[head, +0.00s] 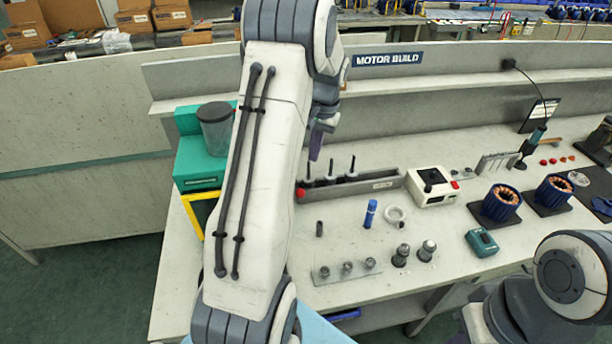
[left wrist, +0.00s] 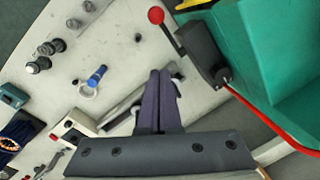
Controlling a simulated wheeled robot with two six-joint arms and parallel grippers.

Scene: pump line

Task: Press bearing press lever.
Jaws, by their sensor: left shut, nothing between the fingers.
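The bearing press is a green machine (head: 200,160) at the left end of the bench, partly hidden behind my left arm. Its lever's red knob (head: 300,193) shows just right of my arm. In the left wrist view the red knob (left wrist: 156,16) tops a dark lever rod (left wrist: 172,38) that runs to a dark grey block (left wrist: 203,52) beside the green housing (left wrist: 275,50). My left gripper (head: 316,145) has purple fingers, shut and empty, above the bench near the rear rack. In the left wrist view the gripper (left wrist: 160,73) is apart from the lever and knob.
A grey rack (head: 360,184) with dark-handled tools stands behind the knob. A blue tube (head: 370,213), a white ring (head: 396,215) and several metal parts lie on the bench. A control box (head: 433,186) and blue motor stators (head: 500,203) are to the right. A yellow frame (head: 193,215) is left.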

